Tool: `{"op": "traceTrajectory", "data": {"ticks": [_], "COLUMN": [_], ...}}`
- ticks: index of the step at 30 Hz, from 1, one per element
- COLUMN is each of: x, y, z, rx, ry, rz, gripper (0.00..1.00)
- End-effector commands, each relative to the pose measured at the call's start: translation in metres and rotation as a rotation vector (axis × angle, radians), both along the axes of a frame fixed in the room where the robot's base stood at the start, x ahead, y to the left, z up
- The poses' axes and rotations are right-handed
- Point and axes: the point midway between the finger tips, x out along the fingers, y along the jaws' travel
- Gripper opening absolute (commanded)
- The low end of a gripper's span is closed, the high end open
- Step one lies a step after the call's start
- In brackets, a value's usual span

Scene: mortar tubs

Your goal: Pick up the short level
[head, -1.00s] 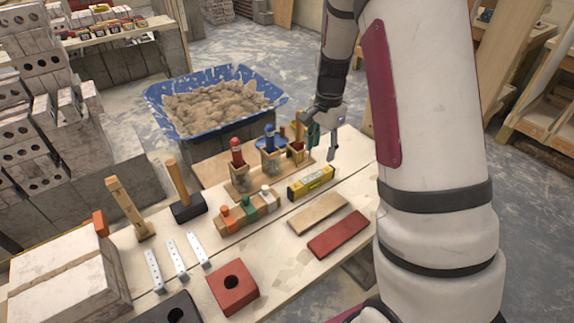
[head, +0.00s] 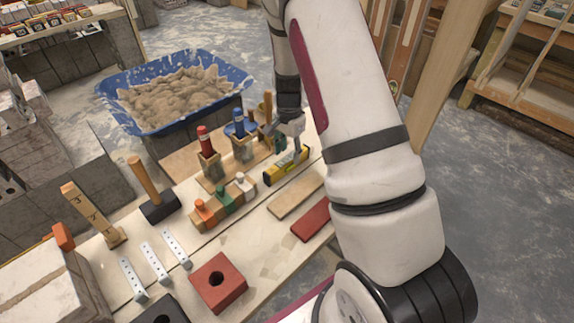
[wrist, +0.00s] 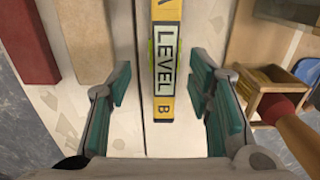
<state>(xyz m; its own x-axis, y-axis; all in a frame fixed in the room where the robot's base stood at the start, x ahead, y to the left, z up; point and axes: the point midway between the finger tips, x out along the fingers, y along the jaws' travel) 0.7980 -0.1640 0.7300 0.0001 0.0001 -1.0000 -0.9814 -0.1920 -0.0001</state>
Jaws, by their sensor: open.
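The short level (head: 285,167) is a yellow bar with black parts, lying on the bench in the head view. In the wrist view the level (wrist: 165,65) shows the lettering "LEVEL" and a "B", and runs up and down the picture. My gripper (wrist: 162,100) is open, with one teal-padded finger on each side of the level and a gap to both. In the head view my gripper (head: 288,142) is over the level's far part. The level's top end is cut off in the wrist view.
A wooden box (wrist: 268,92) with a handled tool stands close right of my gripper in the wrist view. A tan bar (head: 295,195) and a red bar (head: 311,220) lie nearby. Wooden blocks with coloured knobs (head: 224,199) sit left of the level.

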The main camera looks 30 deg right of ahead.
Motion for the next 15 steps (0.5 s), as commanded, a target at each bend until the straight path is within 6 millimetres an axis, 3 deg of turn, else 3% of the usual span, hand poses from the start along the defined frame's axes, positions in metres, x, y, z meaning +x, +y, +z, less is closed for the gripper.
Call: {"op": "traceTrajectory", "data": {"ticks": [9, 15], "x": [0.006, 0.006], "y": [0.001, 0.001], "z": [-0.043, -0.046], "rx": [0.001, 0.000], "ry": [0.001, -0.001], "rz": [-0.002, -0.001], "gripper": [0.47, 0.47]}}
